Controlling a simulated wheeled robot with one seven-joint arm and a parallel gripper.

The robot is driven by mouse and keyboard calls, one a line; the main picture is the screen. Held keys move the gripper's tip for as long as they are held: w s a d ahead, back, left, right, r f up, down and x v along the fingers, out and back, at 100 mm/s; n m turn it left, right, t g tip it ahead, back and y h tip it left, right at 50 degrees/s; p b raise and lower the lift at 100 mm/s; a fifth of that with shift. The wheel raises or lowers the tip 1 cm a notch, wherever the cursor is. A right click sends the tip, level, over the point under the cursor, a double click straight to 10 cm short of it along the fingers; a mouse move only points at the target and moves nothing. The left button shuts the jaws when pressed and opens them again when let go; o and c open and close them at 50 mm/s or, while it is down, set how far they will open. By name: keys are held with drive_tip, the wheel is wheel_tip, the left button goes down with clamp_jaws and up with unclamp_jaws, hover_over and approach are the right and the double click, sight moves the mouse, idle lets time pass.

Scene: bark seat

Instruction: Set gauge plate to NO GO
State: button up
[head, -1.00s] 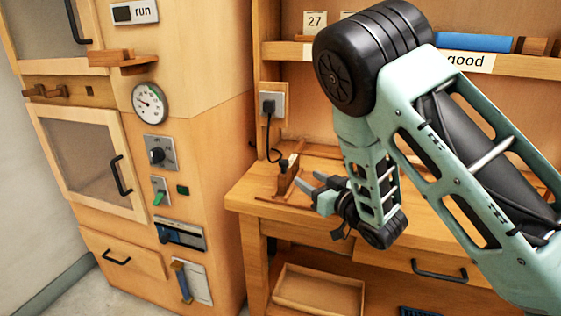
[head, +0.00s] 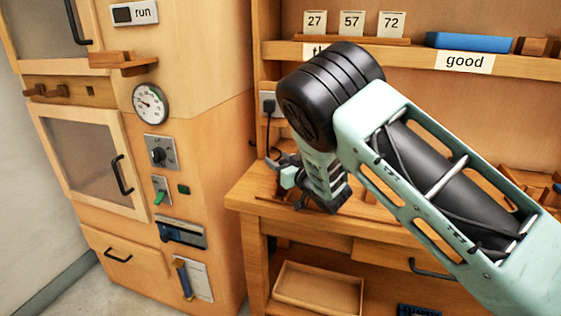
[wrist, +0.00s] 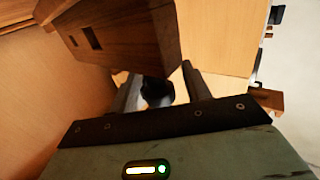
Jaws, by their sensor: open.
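In the wrist view a wooden block (wrist: 125,38) with a dark rectangular slot fills the upper middle. A round black knob (wrist: 155,95) shows just below it. My gripper (wrist: 162,90) is open, with one finger on each side of the knob; I cannot tell whether either finger touches it. In the head view my gripper (head: 279,170) is over the left end of the workbench (head: 240,194) and largely hides the block. I cannot make out a gauge plate by name or any NO GO marking.
A wooden cabinet (head: 205,60) with a dial (head: 150,104), switches and handles stands at the left. A shelf behind the bench holds number cards (head: 352,24) and a blue block (head: 470,41). An empty wooden tray (head: 318,308) lies below the bench. A socket and cable are near my gripper.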

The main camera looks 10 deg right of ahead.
clamp_jaws()
drive_tip(key=shift+s+a+f+b, duration=0.1)
drive_tip(key=shift+s+a+b, duration=0.1)
drive_tip(key=shift+s+a, duration=0.45)
drive_tip(key=shift+s+a+r+b, duration=0.15)
drive_tip(key=shift+s+a, duration=0.15)
drive_tip(key=shift+s, duration=0.6)
drive_tip(key=shift+s+a+f+b, duration=0.2)
drive_tip(key=shift+s+a, duration=0.3)
drive_tip(key=shift+s, duration=0.25)
unclamp_jaws()
drive_tip(key=p+v, duration=0.3)
drive_tip(key=v, duration=1.4)
drive_tip(key=shift+s, duration=0.25)
